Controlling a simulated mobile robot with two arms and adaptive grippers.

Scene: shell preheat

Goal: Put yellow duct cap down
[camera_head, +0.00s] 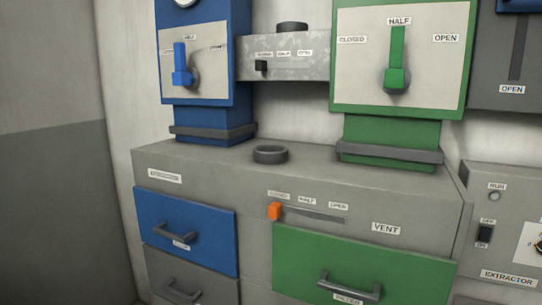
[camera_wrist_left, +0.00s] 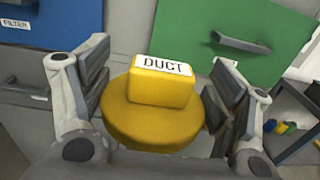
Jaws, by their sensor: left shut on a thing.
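The yellow duct cap (camera_wrist_left: 152,112) fills the middle of the left wrist view. It is a round yellow disc with a raised block on top, and the block bears a white DUCT label. My left gripper (camera_wrist_left: 165,100) is shut on it, with one finger on each side of the block. The cap's underside is hidden. No gripper and no cap show in the head view, and my right gripper is in neither view.
The grey cabinet top (camera_head: 215,165) holds a dark ring (camera_head: 270,154) between the blue column (camera_head: 207,125) and green column (camera_head: 388,132). Below are a blue drawer (camera_head: 185,225) and green drawer (camera_head: 345,265). A dark stand (camera_wrist_left: 290,120) with small coloured items is at right in the wrist view.

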